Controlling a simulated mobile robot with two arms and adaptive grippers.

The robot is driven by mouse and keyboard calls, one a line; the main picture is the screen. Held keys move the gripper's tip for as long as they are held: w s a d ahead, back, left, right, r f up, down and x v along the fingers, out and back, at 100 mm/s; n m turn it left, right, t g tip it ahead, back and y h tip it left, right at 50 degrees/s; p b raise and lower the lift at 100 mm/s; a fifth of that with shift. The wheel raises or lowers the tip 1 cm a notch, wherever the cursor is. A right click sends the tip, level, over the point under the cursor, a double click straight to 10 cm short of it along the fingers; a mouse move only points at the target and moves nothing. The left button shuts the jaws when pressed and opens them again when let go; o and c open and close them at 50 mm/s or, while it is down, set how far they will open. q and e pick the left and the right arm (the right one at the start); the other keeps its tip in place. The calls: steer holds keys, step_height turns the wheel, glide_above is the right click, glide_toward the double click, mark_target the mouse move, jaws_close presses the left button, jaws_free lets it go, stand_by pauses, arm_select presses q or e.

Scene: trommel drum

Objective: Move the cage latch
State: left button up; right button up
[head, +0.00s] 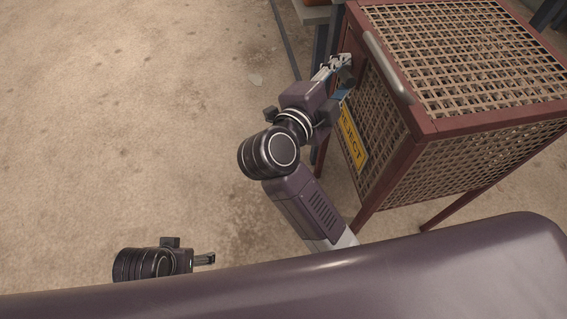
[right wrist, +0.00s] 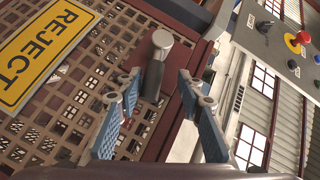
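The cage (head: 430,125) is a dark red frame with mesh panels at the upper right of the head view. The cage latch (right wrist: 161,42), a short grey lever with a round metal end and a dark grip, shows on the cage's frame in the right wrist view. My right gripper (head: 343,66) is at the cage's front; in the right wrist view its blue-padded fingers (right wrist: 160,84) are spread on either side of the latch, with gaps visible. I cannot tell the latch clearly in the head view. My left gripper (head: 205,259) is low at the left, away from the cage.
A yellow REJECT sign (head: 352,137) is on the cage front, below my right gripper. A grey bar handle (head: 387,68) runs along the cage's top edge. A control panel (right wrist: 285,45) with a red button stands to the right in the wrist view. Open floor lies left.

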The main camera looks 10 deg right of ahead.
steer(key=s+a+f+m+t+h+b, duration=0.2)
steer(key=s+a+f+m+t+b, duration=0.25)
steer(key=b, duration=1.25)
steer(key=w+a+r+n+t+y+p, duration=0.2)
steer(key=w+a+r+n+t+p, duration=0.5)
steer(key=n+p, duration=0.5)
steer(key=w+a+f+n+y+p, duration=0.4)
steer(key=a+f+n+y+p, duration=0.1)
steer(key=f+n+y+p, duration=0.45)
steer(key=s+d+f+n+g+y+p, duration=0.1)
steer(key=s+f+n+g+y+p, duration=0.1)
steer(key=f, duration=1)
steer(key=s+d+f+n+g+y+p, duration=0.1)
steer(key=s+f+n+g+y+p, duration=0.2)
steer(key=f, duration=0.9)
steer(key=s+n+g+p, duration=0.2)
steer(key=s+g+p, duration=0.1)
steer(key=s+g, duration=0.1)
steer(key=shift+s+d+f+g+p, duration=0.3)
steer(key=shift+s+g+p, duration=0.05)
steer(key=shift+g, duration=0.3)
steer(key=shift+y, duration=0.25)
